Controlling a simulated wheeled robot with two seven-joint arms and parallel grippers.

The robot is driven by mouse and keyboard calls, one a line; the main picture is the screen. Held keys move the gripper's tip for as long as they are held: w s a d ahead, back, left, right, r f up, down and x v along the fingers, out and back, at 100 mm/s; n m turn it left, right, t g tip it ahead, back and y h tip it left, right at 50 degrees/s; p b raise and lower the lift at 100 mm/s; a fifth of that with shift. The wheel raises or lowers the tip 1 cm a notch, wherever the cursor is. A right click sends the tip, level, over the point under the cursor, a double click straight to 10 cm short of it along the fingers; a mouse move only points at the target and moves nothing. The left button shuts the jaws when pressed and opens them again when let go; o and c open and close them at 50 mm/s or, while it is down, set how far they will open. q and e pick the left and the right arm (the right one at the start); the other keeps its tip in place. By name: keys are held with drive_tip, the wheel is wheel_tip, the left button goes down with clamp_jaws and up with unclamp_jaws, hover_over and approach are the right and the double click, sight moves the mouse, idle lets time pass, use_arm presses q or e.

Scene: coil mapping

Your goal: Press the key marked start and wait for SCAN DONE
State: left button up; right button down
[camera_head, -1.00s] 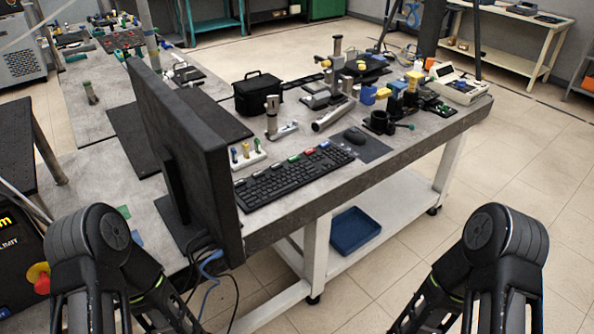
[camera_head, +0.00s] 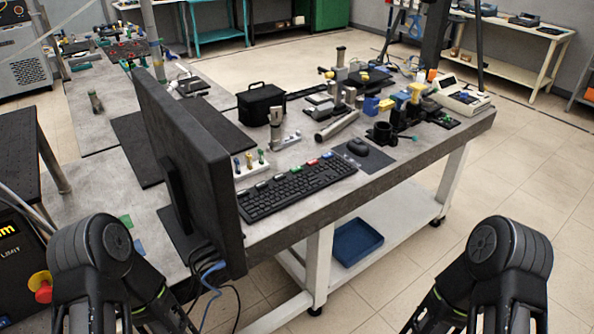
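The black keyboard (camera_head: 298,189) lies on the grey workbench (camera_head: 385,186), to the right of the monitor. Several of its back-row keys carry coloured caps, among them a green one (camera_head: 296,168) and a red one (camera_head: 312,162). The lettering is too small to read, so I cannot tell which key is marked start. The monitor (camera_head: 188,165) stands with its dark back and side toward me, so its screen is hidden. My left arm shows at the lower left and my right arm at the lower right. Both grippers are out of the picture.
A black mouse (camera_head: 357,147) on its pad lies right of the keyboard. A small white rack (camera_head: 249,168) stands behind it, with a black case (camera_head: 261,105) farther back. Metal fixtures crowd the right end of the bench. A blue bin (camera_head: 357,243) sits on the lower shelf.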

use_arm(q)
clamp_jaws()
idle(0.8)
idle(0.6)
